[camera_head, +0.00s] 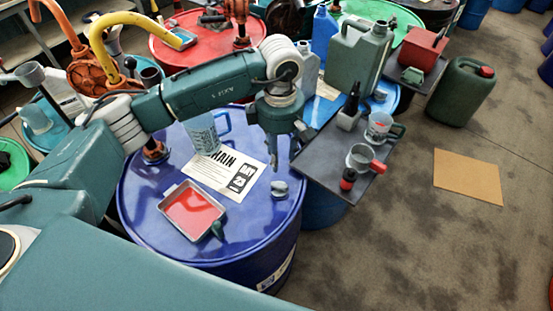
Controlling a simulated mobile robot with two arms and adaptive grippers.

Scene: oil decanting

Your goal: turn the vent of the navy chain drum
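The navy drum (247,234) stands upright at the centre, its top facing me. A small grey knob (280,189), which looks like the vent, sits near the right edge of its top. My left gripper (284,160) points down just above and behind the knob in the picture. Its fingers look apart with nothing between them, and I see no contact with the knob. A printed sheet (215,176), its lettering partly hidden, lies on the drum top. My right gripper is not in view.
On the drum top are a tray of red liquid (191,209) and a clear blue jug (203,134). A grey shelf (318,161) with cups and bottles adjoins the right side. Red drums and jerrycans stand behind. Floor at right is open around a cardboard sheet (468,177).

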